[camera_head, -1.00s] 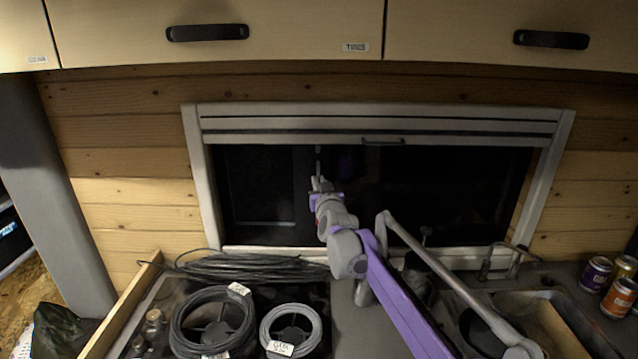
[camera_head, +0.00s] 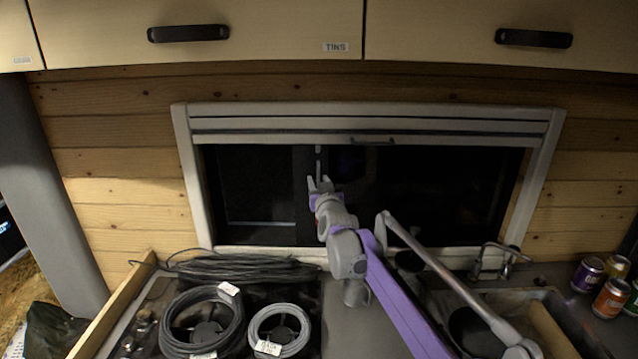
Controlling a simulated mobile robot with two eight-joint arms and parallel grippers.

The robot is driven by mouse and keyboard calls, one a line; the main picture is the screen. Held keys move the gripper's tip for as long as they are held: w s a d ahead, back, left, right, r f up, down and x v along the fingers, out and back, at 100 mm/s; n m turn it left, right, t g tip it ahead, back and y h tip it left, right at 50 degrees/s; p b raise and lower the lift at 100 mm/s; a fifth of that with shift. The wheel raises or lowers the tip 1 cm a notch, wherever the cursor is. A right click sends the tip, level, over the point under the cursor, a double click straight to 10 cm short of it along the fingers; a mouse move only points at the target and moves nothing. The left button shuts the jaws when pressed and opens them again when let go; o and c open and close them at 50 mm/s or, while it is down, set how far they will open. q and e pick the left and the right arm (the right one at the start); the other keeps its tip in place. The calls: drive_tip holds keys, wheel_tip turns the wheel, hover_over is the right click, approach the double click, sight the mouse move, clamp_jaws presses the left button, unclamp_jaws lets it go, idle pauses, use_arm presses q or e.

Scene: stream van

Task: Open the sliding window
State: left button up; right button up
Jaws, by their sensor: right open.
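The sliding window (camera_head: 440,195) has dark panes in a pale frame, below a partly rolled-up blind (camera_head: 370,125). A dark upright bar stands left of its middle, with a small light vertical handle (camera_head: 318,163) on it. My right gripper (camera_head: 320,184) is open and empty just below this handle in the picture, pointing up toward it. Whether it touches the bar cannot be told. My left gripper is not in view.
Overhead cabinets with black handles (camera_head: 188,33) run along the top. Cable coils (camera_head: 202,322) lie on the hob at front left. A sink with a tap (camera_head: 500,258) and several cans (camera_head: 611,298) stand at right.

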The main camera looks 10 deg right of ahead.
drive_tip(key=shift+s+f, duration=0.1)
drive_tip(key=shift+s, duration=0.45)
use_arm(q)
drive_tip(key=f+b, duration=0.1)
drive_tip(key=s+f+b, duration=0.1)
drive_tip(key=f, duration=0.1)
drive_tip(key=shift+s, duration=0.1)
use_arm(e)
drive_tip(key=s, duration=0.9)
drive_tip(key=shift+s, duration=0.35)
